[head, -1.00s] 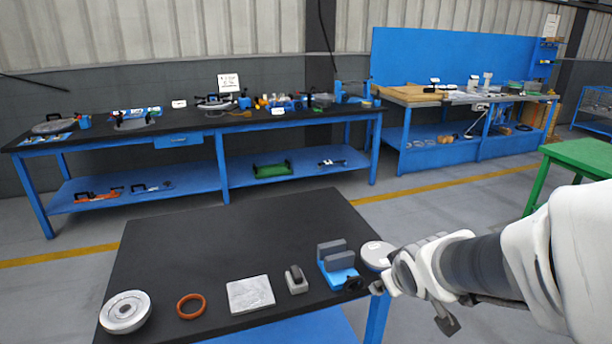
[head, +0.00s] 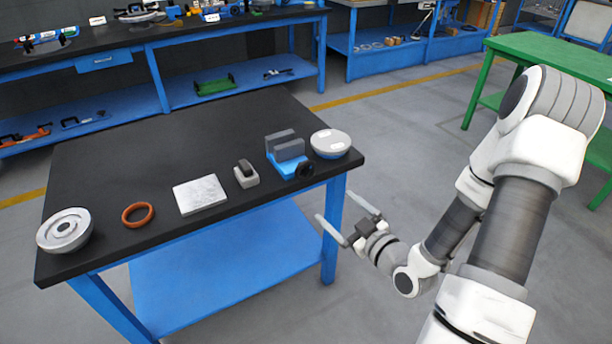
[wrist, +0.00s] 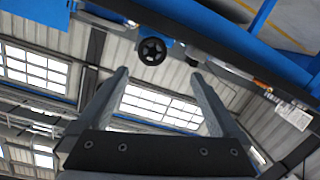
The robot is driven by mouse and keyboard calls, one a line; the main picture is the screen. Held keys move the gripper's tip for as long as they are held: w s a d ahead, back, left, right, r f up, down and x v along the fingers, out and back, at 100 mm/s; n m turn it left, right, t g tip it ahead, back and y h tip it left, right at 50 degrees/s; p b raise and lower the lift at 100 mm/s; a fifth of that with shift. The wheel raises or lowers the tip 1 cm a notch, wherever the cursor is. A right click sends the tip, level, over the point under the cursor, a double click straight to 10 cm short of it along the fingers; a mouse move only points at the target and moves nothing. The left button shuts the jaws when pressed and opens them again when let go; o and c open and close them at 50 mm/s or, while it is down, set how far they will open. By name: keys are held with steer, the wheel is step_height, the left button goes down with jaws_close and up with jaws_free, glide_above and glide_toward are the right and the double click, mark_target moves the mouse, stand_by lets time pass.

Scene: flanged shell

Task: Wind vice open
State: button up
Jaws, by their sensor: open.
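The vice (head: 287,153) stands near the right front of the black-topped table, with a blue base and two grey jaws. Its jaws look apart, with a gap between them. Its black round handwheel (head: 305,170) faces the table's front edge. My gripper (head: 346,216) is open and empty. It is off the table's front right corner, lower than the vice and to its right, touching nothing.
A blue table leg (head: 333,230) stands beside my gripper.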

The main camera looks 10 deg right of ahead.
steer(key=m+t, duration=0.1)
steer(key=t, duration=0.1)
steer(key=b, duration=0.7)
glide_toward(307, 171)
steer(key=x, duration=1)
steer(key=shift+w+a, duration=0.1)
steer(key=shift+w, duration=0.1)
steer(key=c, duration=1.2)
